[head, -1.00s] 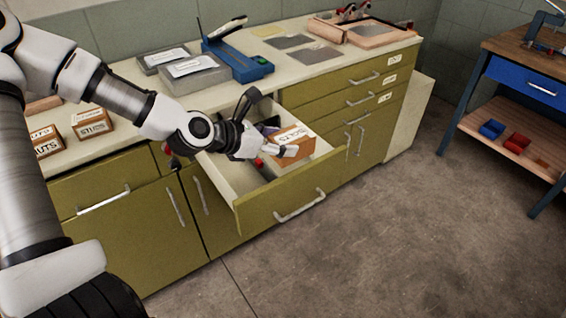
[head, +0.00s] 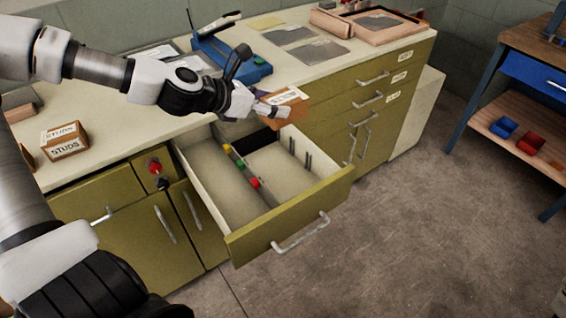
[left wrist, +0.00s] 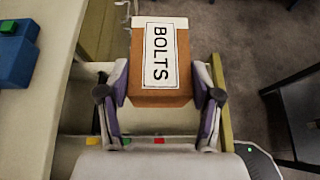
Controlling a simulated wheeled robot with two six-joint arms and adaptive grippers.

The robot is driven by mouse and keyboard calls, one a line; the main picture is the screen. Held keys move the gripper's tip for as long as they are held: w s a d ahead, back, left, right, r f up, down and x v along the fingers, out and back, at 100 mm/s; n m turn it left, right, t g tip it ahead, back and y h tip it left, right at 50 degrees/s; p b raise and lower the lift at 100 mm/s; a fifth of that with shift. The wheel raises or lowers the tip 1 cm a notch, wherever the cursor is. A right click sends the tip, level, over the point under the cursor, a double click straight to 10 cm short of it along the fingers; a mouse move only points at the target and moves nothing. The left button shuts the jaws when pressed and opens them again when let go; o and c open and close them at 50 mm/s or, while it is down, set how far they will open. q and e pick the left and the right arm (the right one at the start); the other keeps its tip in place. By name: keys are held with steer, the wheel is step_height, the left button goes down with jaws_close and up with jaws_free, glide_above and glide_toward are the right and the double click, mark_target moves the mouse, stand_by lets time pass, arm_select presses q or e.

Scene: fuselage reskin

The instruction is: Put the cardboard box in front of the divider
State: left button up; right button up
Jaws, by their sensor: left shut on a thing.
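The cardboard box (head: 290,110), brown with a white label, is held in the air above the back right of the open drawer (head: 283,232). In the left wrist view the box (left wrist: 183,91) reads BOLTS. My left gripper (head: 268,107) is shut on it, with a finger on each side in the left wrist view (left wrist: 160,93). The divider (head: 247,175), a low strip with yellow, green and red marks, stands inside the drawer. The drawer floor shows bare on both sides of it. The drawer's back corner is partly hidden behind my gripper. My right gripper is not in view.
A box labelled STUDS (head: 65,143) stands on the counter at left. A blue tool (head: 232,55) and grey sheets (head: 316,53) lie on the countertop behind. A red button (head: 155,167) is on the cabinet front. Floor at right is clear.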

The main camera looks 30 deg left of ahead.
arm_select(q)
steer(key=w+f+b, duration=0.1)
steer(key=w+a+f+b, duration=0.1)
steer(key=f, duration=0.1)
steer(key=shift+a+f+b, duration=0.1)
steer(key=shift+f+b, duration=0.2)
steer(key=f+b, duration=0.4)
steer(key=f, duration=0.1)
steer(key=f+b, duration=0.4)
steer(key=f, duration=0.2)
steer(key=s+f+b, duration=0.1)
steer(key=f+b, duration=0.4)
steer(key=shift+s+d+f, duration=0.1)
steer(key=shift+d+f, duration=0.25)
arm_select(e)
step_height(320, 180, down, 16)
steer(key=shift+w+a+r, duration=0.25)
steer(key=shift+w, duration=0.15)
arm_select(q)
steer(key=shift+f+b, duration=0.55)
steer(key=shift+b, duration=0.15)
steer(key=o, duration=1.6)
steer(key=shift+c, duration=0.2)
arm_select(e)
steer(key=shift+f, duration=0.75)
